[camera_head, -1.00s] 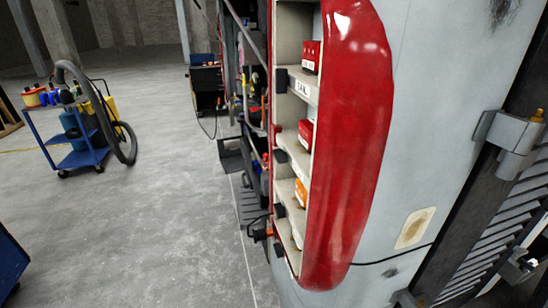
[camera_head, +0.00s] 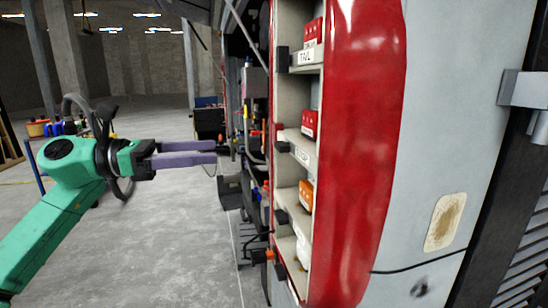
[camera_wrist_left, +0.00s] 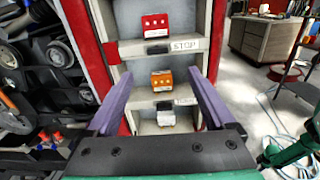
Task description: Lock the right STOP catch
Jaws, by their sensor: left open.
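The shelf marked STOP (camera_wrist_left: 186,46) shows in the left wrist view, with a dark catch (camera_wrist_left: 158,49) beside its label and a red lamp box (camera_wrist_left: 154,25) above it. In the head view the labelled shelf below the TAIL one carries a dark block (camera_head: 281,147) at its left edge; its label is too small to read surely. My left gripper (camera_head: 214,152) is open and empty, left of the shelves and apart from them. In the left wrist view its purple fingers (camera_wrist_left: 160,78) spread across the cabinet, below the STOP shelf. My right gripper is not in view.
The TAIL shelf (camera_head: 306,57) is above. An orange box (camera_head: 306,192) stands on a lower shelf. A curved red panel (camera_head: 357,150) stands right of the shelves. Hoses and dark machinery crowd their left side. The grey floor (camera_head: 175,240) at left is open.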

